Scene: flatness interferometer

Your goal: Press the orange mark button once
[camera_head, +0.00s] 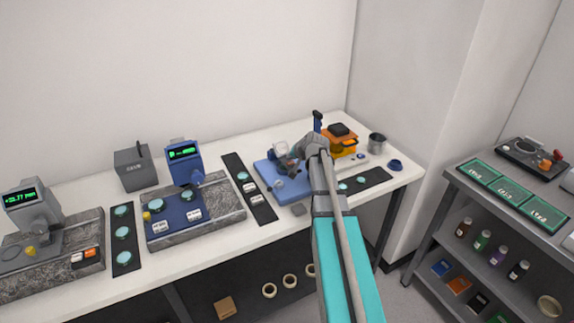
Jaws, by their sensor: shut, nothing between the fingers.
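A small orange button (90,253) sits beside a white button (77,257) on the front right of the leftmost grey stone base. A grey gauge (30,215) with a green readout stands on that base. My gripper (286,161) is at the end of my arm, over the blue fixture (262,168) right of centre, far to the right of the orange button. It is shut and empty. Its fingertips are small and partly lost against the fixture, so I cannot tell whether they touch it. Nothing covers the orange button.
A blue gauge (184,152) on a second stone base (232,207) and dark strips with round discs (122,267) stand between. A grey box (134,170) is behind. An orange device (343,147) and metal cup (377,142) are at right. A shelf cart (450,174) stands farther right.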

